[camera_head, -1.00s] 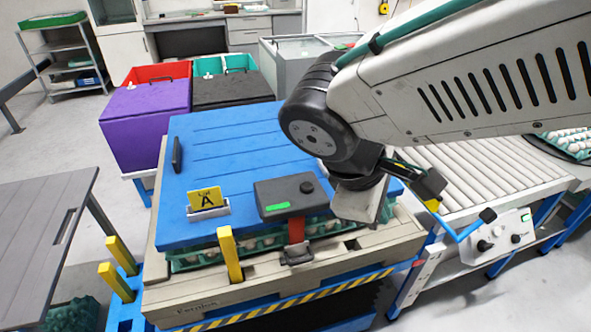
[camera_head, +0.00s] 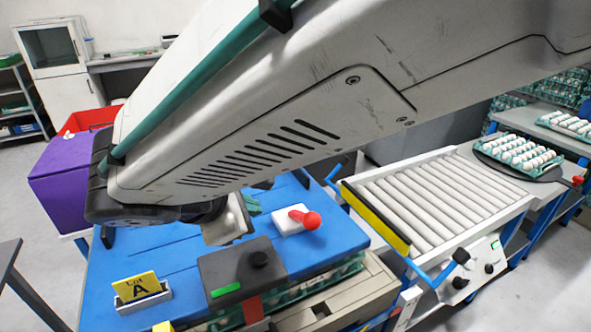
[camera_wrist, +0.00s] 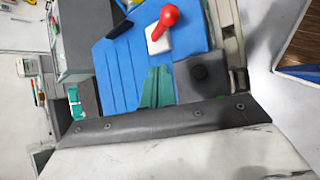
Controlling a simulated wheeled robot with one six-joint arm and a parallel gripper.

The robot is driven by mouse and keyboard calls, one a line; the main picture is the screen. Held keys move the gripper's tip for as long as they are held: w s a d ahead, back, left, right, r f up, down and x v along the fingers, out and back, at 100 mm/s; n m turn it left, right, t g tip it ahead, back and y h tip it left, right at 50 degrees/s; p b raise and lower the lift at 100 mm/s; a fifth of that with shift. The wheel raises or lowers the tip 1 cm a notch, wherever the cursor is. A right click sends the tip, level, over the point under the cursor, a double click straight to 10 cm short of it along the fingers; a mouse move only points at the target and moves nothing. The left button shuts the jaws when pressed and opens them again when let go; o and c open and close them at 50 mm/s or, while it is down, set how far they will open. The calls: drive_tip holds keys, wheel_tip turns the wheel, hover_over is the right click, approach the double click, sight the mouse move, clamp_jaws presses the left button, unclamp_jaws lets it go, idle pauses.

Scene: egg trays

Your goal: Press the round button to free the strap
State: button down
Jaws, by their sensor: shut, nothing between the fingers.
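The round black button (camera_head: 259,258) stands on top of a dark grey buckle box (camera_head: 228,271), beside a green light. It also shows in the wrist view (camera_wrist: 201,72). A red strap (camera_head: 253,309) runs down from the box's front. The box sits at the near edge of a blue lid (camera_head: 150,262) over egg trays. My gripper (camera_head: 251,202) has teal fingers, partly hidden by my wrist in the head view. In the wrist view my gripper (camera_wrist: 157,72) is shut and empty, over the blue lid to the left of the button and apart from it.
A white block (camera_head: 290,222) with a red ball-ended lever (camera_head: 309,220) stands on the lid close to the box. A yellow Lot A sign (camera_head: 137,287) stands at the left. A roller conveyor (camera_head: 440,205) with blue handles lies at the right. A purple bin (camera_head: 70,172) is behind.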

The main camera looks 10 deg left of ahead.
sight(255, 262)
drive_tip(key=shift+f, duration=4.4)
drive_tip(key=shift+s+f, duration=0.1)
drive_tip(key=shift+f, duration=0.3)
drive_tip(key=shift+f, duration=0.55)
drive_tip(key=shift+r, duration=1)
drive_tip(key=shift+r, duration=2.5)
